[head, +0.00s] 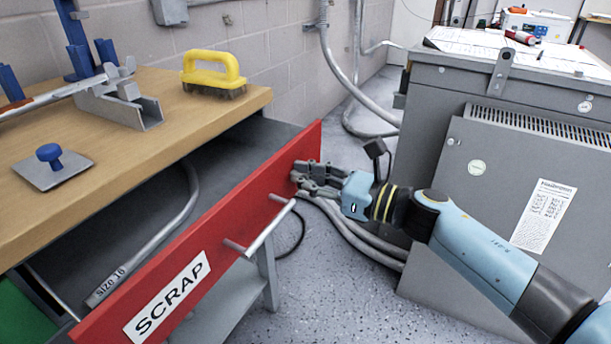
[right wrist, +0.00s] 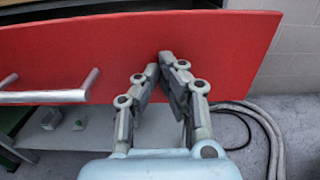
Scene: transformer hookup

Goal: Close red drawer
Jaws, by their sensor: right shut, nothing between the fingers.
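The red drawer (head: 225,231) under the wooden workbench stands pulled out, with a white SCRAP label (head: 168,297) on its front. Its silver bar handle (head: 262,228) sticks out from the front. A conduit piece marked Size 10 (head: 150,245) lies inside. My right gripper (head: 297,172) is shut and empty, with its fingertips at the drawer front near its far right end, beyond the handle. In the right wrist view the fingertips (right wrist: 161,62) are against or very close to the red front (right wrist: 90,52); contact cannot be told for sure. My left gripper is not in view.
A yellow-handled brush (head: 212,70), a metal channel (head: 120,100) and a plate with a blue knob (head: 50,165) are on the benchtop (head: 150,158).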

